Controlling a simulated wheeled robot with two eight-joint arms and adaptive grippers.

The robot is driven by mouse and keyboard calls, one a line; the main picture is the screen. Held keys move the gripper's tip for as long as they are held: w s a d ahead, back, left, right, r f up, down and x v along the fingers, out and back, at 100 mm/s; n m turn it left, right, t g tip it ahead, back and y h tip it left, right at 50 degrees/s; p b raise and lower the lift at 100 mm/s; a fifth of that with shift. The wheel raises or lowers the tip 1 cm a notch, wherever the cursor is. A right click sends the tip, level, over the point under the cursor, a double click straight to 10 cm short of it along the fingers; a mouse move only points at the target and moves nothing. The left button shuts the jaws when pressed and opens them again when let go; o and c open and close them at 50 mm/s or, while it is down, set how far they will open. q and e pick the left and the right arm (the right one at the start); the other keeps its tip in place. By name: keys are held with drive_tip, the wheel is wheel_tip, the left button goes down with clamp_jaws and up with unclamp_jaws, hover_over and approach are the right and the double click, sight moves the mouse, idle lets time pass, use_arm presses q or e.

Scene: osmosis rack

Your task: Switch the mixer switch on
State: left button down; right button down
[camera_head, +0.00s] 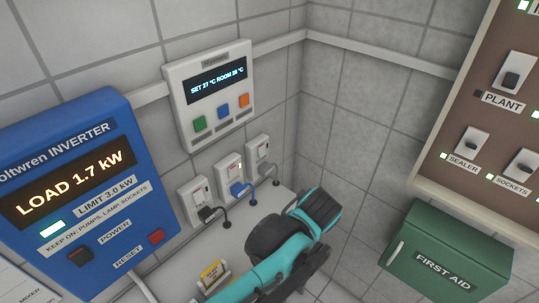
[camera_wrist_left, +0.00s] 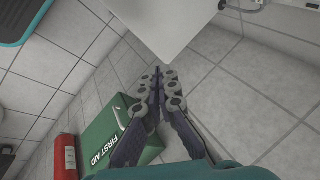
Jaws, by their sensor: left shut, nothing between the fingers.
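No switch labelled mixer can be read in the head view. A brown switch panel (camera_head: 462,110) at the right edge carries a plant switch (camera_head: 511,78), a sealer switch (camera_head: 471,142) and a sockets switch (camera_head: 523,164); the panel runs out of the frame. The word mixer shows on a white label (camera_head: 22,288) at the bottom left, cut off. My left gripper (camera_wrist_left: 161,72) shows in the left wrist view, its fingers together and empty. A teal arm of mine rises from the bottom of the head view; no fingertips show there.
A blue inverter (camera_head: 95,112) and a white thermostat (camera_head: 183,75) hang on the left wall. Several sockets, with plugs in some, sit above a ledge. A green first aid box (camera_head: 430,245) is at lower right. A red extinguisher (camera_wrist_left: 65,157) shows in the wrist view.

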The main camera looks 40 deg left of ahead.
sight(263, 155)
use_arm(q)
drive_tip(key=w+a+r+m+g+y+p, duration=0.1)
drive_tip(key=w+a+r+m+g+y, duration=0.3)
drive_tip(key=w+a+m+y, duration=0.6)
drive_tip(key=shift+w+a+r+m+g+p, duration=0.15)
drive_tip(key=shift+w+a+m+g+p, duration=0.3)
drive_tip(key=shift+w+a+m, duration=0.55)
drive_tip(key=shift+w, duration=0.1)
drive_tip(key=b+x, duration=0.1)
drive_tip(key=x, duration=0.3)
drive_tip(key=b+x, duration=0.1)
drive_tip(key=x, duration=0.3)
drive_tip(key=b+x, duration=0.1)
drive_tip(key=x, duration=0.3)
drive_tip(key=shift+a+r, duration=0.15)
drive_tip(key=shift+a, duration=0.85)
